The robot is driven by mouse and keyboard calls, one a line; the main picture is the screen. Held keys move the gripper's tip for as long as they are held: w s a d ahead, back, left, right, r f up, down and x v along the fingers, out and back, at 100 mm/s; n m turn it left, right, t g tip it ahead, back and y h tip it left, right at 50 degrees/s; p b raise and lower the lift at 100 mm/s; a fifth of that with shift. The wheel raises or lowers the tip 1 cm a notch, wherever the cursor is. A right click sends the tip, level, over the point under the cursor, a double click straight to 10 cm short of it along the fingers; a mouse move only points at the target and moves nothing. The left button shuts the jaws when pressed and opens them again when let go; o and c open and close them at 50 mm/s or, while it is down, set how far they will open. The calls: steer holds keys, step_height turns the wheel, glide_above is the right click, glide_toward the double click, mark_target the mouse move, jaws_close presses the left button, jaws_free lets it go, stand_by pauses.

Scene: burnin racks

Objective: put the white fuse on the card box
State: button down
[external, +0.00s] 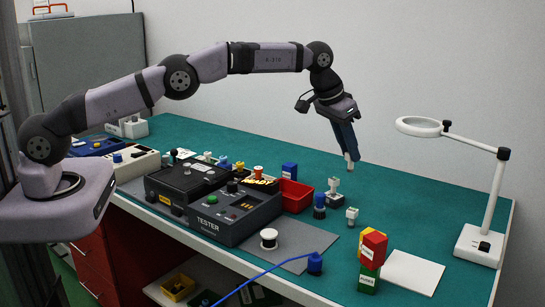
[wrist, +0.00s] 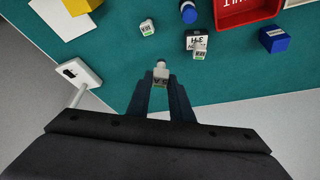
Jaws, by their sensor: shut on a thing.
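My gripper (external: 348,158) is shut on a small white fuse (wrist: 160,75) and holds it above the green bench. The held fuse's tip shows below the fingers in the external view (external: 350,165). The other (external: 333,186) is at a small black-and-white labelled box (wrist: 196,36). I cannot tell for certain which box is the card box.
A red tray (external: 296,196), a blue box (wrist: 274,39) and a blue-capped dark piece (external: 319,206) stand nearby. A magnifier lamp (external: 479,244) is at right. The back-right bench is clear.

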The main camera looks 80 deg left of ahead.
steer(key=w+d+r+m+h, duration=0.1)
steer(key=d+r+m, duration=0.2)
steer(key=d, duration=1.5)
steer(key=shift+s+f+p, duration=0.15)
steer(key=shift+f+p, duration=0.25)
steer(key=shift+f, duration=1.25)
steer(key=shift+s+f+p, duration=0.15)
steer(key=shift+f+p, duration=0.2)
steer(key=shift+f, duration=1.3)
steer(key=shift+s+f+p, duration=0.15)
steer(key=shift+f+p, duration=0.25)
steer(key=shift+f, duration=1.25)
steer(key=shift+f, duration=0.2)
steer(key=c, duration=1.6)
jaws_free()
